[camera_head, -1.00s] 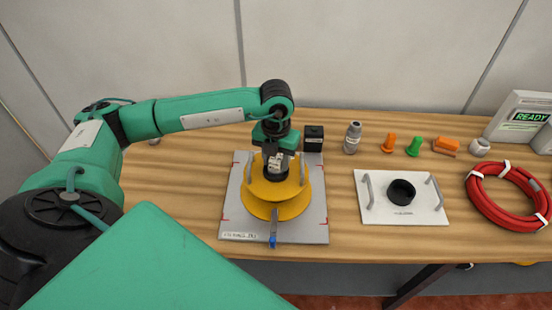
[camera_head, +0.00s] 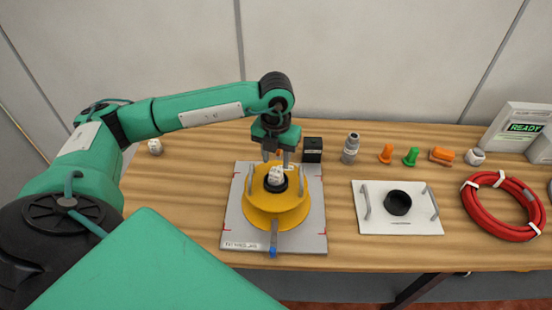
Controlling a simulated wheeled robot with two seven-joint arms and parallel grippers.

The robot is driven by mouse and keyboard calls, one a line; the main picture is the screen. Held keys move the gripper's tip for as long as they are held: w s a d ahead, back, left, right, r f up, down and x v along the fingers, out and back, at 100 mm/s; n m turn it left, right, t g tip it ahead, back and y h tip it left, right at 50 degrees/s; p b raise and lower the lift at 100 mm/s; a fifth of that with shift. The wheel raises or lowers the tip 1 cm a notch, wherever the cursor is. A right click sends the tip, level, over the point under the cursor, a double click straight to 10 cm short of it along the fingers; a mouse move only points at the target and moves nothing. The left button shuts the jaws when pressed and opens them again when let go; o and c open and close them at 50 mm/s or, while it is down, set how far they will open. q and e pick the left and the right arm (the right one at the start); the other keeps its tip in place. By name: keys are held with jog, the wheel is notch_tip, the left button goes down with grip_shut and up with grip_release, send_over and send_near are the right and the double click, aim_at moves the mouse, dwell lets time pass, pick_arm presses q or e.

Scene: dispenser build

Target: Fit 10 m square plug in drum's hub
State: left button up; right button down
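The yellow drum (camera_head: 262,213) stands on a grey plate (camera_head: 238,205) with red corner marks. A white plug (camera_head: 275,175) with dark print sits at the dark hub on top of the drum. How deep it sits, I cannot tell. My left gripper (camera_head: 277,160) is just above and behind the plug, pointing down. Its two fingers are apart, with no object held between them, and the plug appears clear of them. My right gripper is not in view.
A small white plug (camera_head: 155,147) lies at the back left. A black block (camera_head: 312,150), a grey connector (camera_head: 351,148) and orange and green pieces line the back. A white plate (camera_head: 375,222) with a black ring and a red hose coil (camera_head: 480,220) are to the right.

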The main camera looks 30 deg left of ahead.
aim_at(276, 171)
pick_arm(q)
notch_tip(276, 171, up, 5)
jog(key=shift+f+p, duration=0.1)
jog(key=shift+p, duration=1)
